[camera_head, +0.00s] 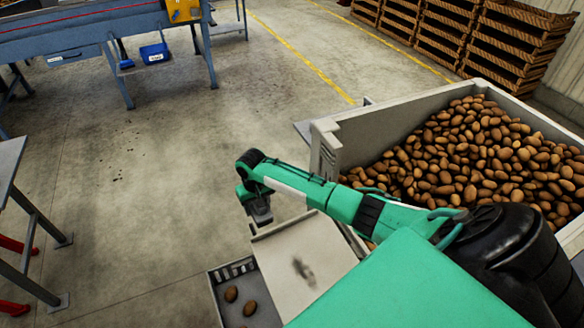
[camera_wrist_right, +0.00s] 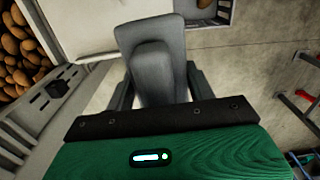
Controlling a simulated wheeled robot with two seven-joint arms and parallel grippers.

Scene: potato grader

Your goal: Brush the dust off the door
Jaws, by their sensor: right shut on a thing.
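The door (camera_head: 301,268) is a pale flat panel with a dark smudge of dust (camera_head: 303,270) near its middle. In the right wrist view, a pale panel (camera_wrist_right: 85,22) shows behind the fingers. My right gripper (camera_head: 262,218) points down at the door's far left corner; I cannot tell whether it touches the panel. My left gripper is not in view.
A large grey bin (camera_head: 330,140) full of potatoes (camera_head: 470,150) stands at the right. A low grey tray (camera_head: 216,290) with two potatoes (camera_head: 231,294) lies left of the door. Wooden crates (camera_head: 500,45) stand at the back.

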